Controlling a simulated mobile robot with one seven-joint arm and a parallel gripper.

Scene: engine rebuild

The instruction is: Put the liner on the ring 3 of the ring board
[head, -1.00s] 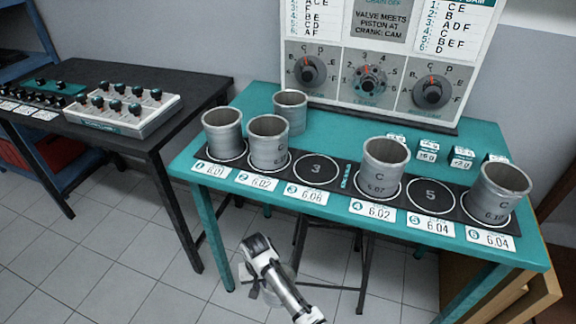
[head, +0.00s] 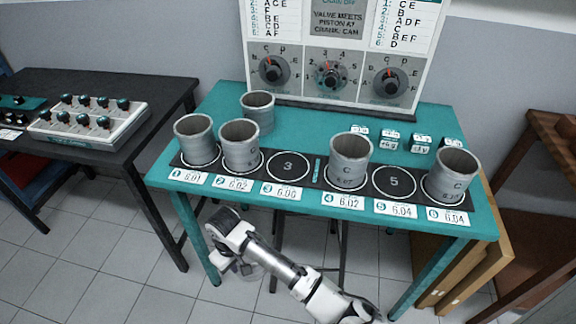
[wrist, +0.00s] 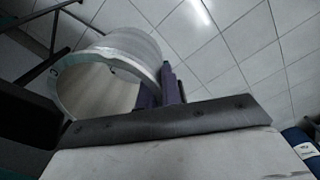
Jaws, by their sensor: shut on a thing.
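The ring board (head: 318,195) is a dark strip along the front of the teal table. Its ring 3 (head: 288,167) is a bare white circle between ring 2 and ring 4. My gripper (wrist: 165,88) is shut on a grey metal liner (wrist: 125,62), holding it by its wall; its open end faces the wrist camera. In the head view my gripper (head: 238,262) is low in front of the table, below the board's left part. The held liner is mostly hidden there behind my arm.
Grey liners stand on ring 1 (head: 195,140), ring 2 (head: 240,146), ring 4 (head: 348,160) and ring 6 (head: 450,174). Another liner (head: 258,112) stands behind the board. Ring 5 (head: 394,182) is empty. A control panel (head: 333,75) rises at the back.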

